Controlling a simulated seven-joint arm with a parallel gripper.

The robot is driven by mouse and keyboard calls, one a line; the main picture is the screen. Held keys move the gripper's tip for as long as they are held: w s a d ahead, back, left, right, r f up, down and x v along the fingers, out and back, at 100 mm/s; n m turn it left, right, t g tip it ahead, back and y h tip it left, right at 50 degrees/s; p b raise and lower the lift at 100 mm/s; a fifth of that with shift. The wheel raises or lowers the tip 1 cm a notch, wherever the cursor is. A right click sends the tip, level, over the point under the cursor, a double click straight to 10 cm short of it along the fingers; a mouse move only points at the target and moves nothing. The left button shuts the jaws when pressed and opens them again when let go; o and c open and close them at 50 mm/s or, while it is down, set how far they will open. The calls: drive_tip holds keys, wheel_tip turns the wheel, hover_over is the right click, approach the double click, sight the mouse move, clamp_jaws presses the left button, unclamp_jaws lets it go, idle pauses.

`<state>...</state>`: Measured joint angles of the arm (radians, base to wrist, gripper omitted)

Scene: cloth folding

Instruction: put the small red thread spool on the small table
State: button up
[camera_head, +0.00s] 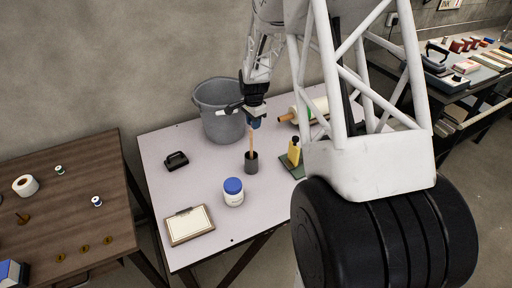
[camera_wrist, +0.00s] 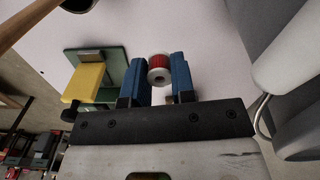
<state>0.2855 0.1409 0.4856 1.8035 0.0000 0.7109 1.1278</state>
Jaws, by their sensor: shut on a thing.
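A small red thread spool (camera_wrist: 159,67) with white ends sits between the two blue fingers of my gripper (camera_wrist: 162,75) in the wrist view. The fingers are shut on it. In the head view my gripper (camera_head: 255,122) is above the back of the light-topped table (camera_head: 205,150), in front of the grey bucket; I cannot make out the spool there. A brown wooden table (camera_head: 75,175) stands to the left, with a few small spools on it. I cannot tell from size alone which table is the small one.
The brown table's middle is fairly clear.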

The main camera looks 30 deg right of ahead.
wheel_tip(320, 180, down, 10)
drive_tip(key=shift+r, duration=0.15)
idle(0.4)
drive_tip(key=shift+f, duration=1.95)
drive_tip(key=o, duration=0.9)
drive_tip(key=shift+f, duration=0.1)
wheel_tip(320, 180, up, 12)
drive_tip(key=shift+r, duration=0.15)
